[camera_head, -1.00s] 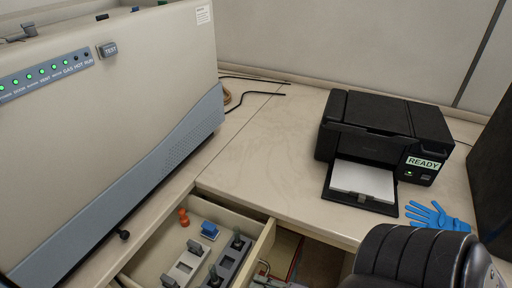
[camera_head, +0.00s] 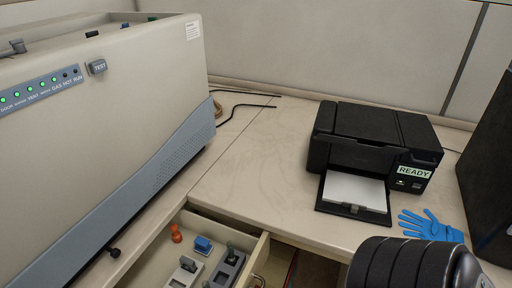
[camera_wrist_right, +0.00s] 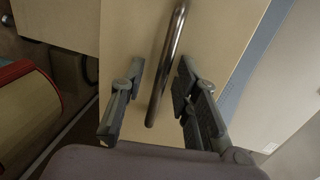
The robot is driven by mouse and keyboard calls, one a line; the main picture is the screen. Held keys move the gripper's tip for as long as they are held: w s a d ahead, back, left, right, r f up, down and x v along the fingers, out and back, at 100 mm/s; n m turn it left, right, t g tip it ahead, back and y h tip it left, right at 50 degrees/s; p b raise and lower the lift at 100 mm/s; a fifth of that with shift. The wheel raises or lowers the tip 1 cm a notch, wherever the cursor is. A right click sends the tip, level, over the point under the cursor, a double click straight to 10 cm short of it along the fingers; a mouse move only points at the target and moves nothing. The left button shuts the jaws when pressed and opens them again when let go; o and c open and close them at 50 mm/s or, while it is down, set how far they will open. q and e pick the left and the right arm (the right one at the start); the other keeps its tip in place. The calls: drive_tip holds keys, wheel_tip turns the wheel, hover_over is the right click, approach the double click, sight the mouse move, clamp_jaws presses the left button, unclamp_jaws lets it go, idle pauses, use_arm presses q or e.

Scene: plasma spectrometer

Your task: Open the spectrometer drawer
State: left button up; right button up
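The spectrometer (camera_head: 110,130) is a large beige case with a blue-grey band and green lights at the left of the head view. An open drawer (camera_head: 265,246) juts out at the bottom centre, with an orange knob piece (camera_head: 176,233), a blue piece (camera_head: 203,245) and grey blocks inside. In the right wrist view, a shiny metal bar handle (camera_wrist_right: 165,65) stands on a beige front panel (camera_wrist_right: 125,35). My right gripper (camera_wrist_right: 158,100) is open, with the bar between its two fingers and gaps visible. My left gripper is out of view.
A black printer (camera_head: 375,145) with a READY label stands on the beige bench (camera_head: 250,180). Blue gloves (camera_head: 430,225) lie in front of it, and a dark box (camera_head: 490,170) is at the right edge. The bench between spectrometer and printer is mostly clear.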

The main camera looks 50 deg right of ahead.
drive_tip(key=v, duration=1.2)
wheel_tip(320, 180, down, 23)
drive_tip(key=s+d+n+g+h, duration=0.1)
drive_tip(key=s+n+g+h, duration=0.25)
drive_tip(key=n+g, duration=0.35)
drive_tip(key=s+a+f+n+g+h, duration=0.2)
drive_tip(key=s+a+f+n+g, duration=0.4)
drive_tip(key=f, duration=0.6)
drive_tip(key=s+a+n, duration=0.2)
drive_tip(key=a+n, duration=0.1)
drive_tip(key=shift+f+g, duration=0.2)
drive_tip(key=shift+g, duration=0.2)
